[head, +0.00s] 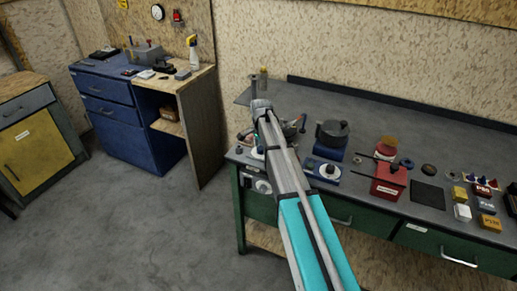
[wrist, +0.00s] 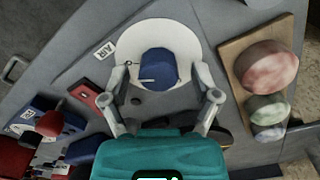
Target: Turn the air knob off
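In the wrist view the air knob (wrist: 158,66) is a dark blue knob with a thin light pointer line running to its left. It sits on a pale round dial plate (wrist: 185,30), beside a white label reading AIR (wrist: 103,49). My gripper (wrist: 162,84) is open, with one finger on each side of the knob and visible gaps between. I cannot tell how high the fingertips are above the plate. In the head view my arm covers the gripper and the knob.
In the wrist view a wooden block with several round coloured pieces (wrist: 270,68) lies to the right, and a red block (wrist: 92,100) is close by the left finger. In the head view the grey bench (head: 385,122) also holds a dark pot (head: 332,134) and a red box (head: 388,182).

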